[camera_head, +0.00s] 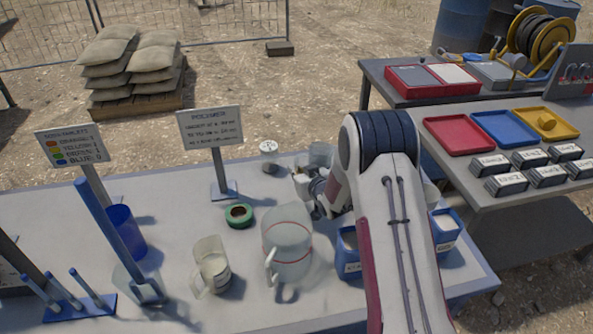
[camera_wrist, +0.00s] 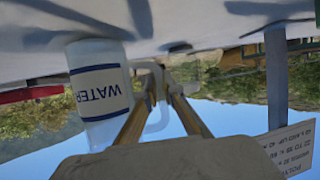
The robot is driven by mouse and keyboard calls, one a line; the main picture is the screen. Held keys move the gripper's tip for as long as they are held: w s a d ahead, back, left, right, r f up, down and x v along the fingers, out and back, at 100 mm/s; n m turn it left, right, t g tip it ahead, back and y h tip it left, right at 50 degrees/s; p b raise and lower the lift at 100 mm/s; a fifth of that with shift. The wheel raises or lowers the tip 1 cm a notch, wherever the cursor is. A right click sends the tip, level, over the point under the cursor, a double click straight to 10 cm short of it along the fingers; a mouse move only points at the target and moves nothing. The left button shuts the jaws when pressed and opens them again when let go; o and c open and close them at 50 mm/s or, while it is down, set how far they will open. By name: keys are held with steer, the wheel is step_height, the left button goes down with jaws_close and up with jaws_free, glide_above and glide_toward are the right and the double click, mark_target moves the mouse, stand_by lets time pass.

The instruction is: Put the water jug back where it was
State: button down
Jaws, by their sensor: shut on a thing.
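The water jug is a clear jug with a white "WATER" label in the wrist view (camera_wrist: 97,92), where the picture is upside down. Its pale handle (camera_wrist: 155,112) sits between the fingers of my gripper (camera_wrist: 162,88), which is shut on it. In the head view the jug (camera_head: 321,153) shows only in part behind my gripper (camera_head: 312,190), near the table's far edge. The jug looks upright, its base at or very close to the tabletop; I cannot tell whether it touches.
A small white-lidded jar (camera_head: 269,150) is left of the jug. A polymer sign (camera_head: 211,130) stands further left. Blue bins (camera_head: 445,232) sit right.

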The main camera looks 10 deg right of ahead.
steer(key=shift+f, duration=0.1)
steer(key=c, duration=2.2)
jaws_free()
steer(key=shift+v, duration=3.85)
steer(key=shift+w, duration=0.1)
